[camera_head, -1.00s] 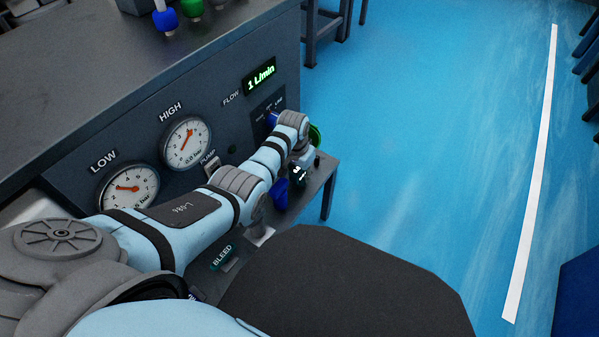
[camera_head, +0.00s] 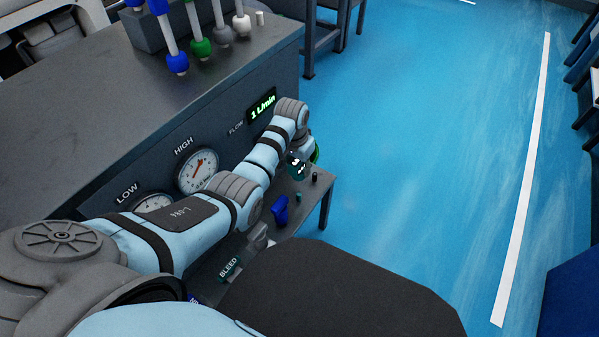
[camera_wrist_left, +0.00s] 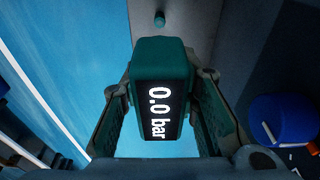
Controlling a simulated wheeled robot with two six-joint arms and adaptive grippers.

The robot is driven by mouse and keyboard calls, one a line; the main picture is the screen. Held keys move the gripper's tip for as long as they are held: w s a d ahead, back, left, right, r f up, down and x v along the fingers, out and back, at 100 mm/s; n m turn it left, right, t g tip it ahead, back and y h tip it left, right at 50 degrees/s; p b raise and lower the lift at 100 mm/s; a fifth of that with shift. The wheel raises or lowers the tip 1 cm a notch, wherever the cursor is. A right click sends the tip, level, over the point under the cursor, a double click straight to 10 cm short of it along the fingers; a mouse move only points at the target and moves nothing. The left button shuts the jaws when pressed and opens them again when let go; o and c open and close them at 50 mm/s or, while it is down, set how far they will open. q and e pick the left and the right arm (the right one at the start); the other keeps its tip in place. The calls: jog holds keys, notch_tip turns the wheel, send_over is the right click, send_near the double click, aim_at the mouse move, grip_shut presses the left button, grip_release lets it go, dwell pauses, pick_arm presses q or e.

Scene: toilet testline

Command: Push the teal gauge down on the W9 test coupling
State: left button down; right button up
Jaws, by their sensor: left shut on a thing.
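The teal gauge (camera_head: 297,166) is in my left gripper (camera_head: 304,152), above the grey shelf at the end of the bench. In the left wrist view the gauge (camera_wrist_left: 160,85) shows a display reading 0.0 bar, and the two fingers of my left gripper (camera_wrist_left: 163,115) are shut on its sides. A short teal fitting (camera_head: 299,197) stands on the shelf, apart from the gauge; a small teal fitting also shows in the left wrist view (camera_wrist_left: 159,18). I cannot read a W9 label, so I cannot tell which fitting is the test coupling. My right gripper is out of view.
A blue handle-like part (camera_head: 280,210) and a dark peg (camera_head: 315,177) stand on the shelf (camera_head: 313,208). The panel carries LOW and HIGH dials (camera_head: 197,170) and a green flow display (camera_head: 263,105). A blue rounded object (camera_wrist_left: 285,120) is right in the wrist view. The blue floor is clear.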

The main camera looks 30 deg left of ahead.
pick_arm(q)
notch_tip(320, 180, up, 8)
jog(key=p, duration=0.3)
jog(key=shift+r, duration=0.15)
jog(key=shift+r+p, duration=1.3)
jog(key=shift+p, duration=0.35)
jog(key=shift+r+p, duration=0.65)
jog(key=shift+p, duration=0.15)
jog(key=shift+r+p, duration=0.5)
jog(key=shift+p, duration=0.15)
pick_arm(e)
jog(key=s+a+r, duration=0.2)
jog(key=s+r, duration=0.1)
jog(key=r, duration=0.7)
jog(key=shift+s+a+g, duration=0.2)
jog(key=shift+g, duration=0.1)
